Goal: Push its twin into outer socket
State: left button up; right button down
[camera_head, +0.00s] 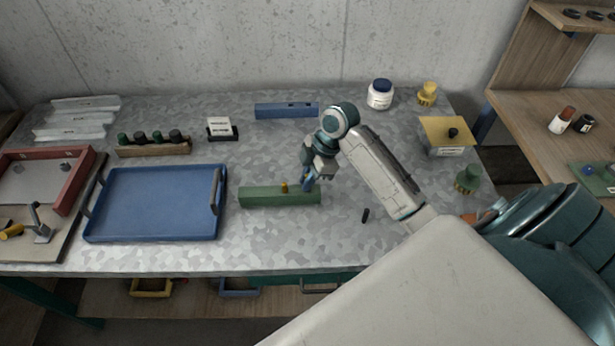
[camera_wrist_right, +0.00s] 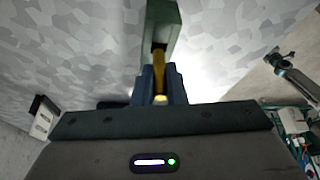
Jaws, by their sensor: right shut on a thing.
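A long green block (camera_head: 262,197) lies on the grey table. A short yellow peg (camera_head: 284,187) stands in its top, right of its middle. My right gripper (camera_head: 307,184) is over the block's right end. In the right wrist view its blue fingers (camera_wrist_right: 160,88) are shut on a yellow peg (camera_wrist_right: 159,62), the twin. This peg reaches toward a dark opening in the green block (camera_wrist_right: 162,22). I cannot tell how deep it sits there. In the head view the fingers mostly hide the held peg. My left gripper is not in view.
A blue tray (camera_head: 155,203) lies to the left. A blue block (camera_head: 287,110) lies behind, and a small black cylinder (camera_head: 365,215) lies to the right. A white jar (camera_head: 380,94) and a yellow-topped box (camera_head: 446,136) stand at the back right. The table in front of the block is clear.

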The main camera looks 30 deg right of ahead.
jog(key=shift+f+b, duration=0.35)
jog(key=shift+f, duration=0.45)
jog(key=c, duration=1.4)
grip_release()
jog(key=shift+r, duration=0.1)
jog(key=b+v, duration=0.2)
jog(key=v, duration=0.8)
jog(key=shift+s+d+r+b, duration=0.1)
jog(key=shift+d+r+b, duration=0.05)
jog(key=shift+r+b, duration=0.15)
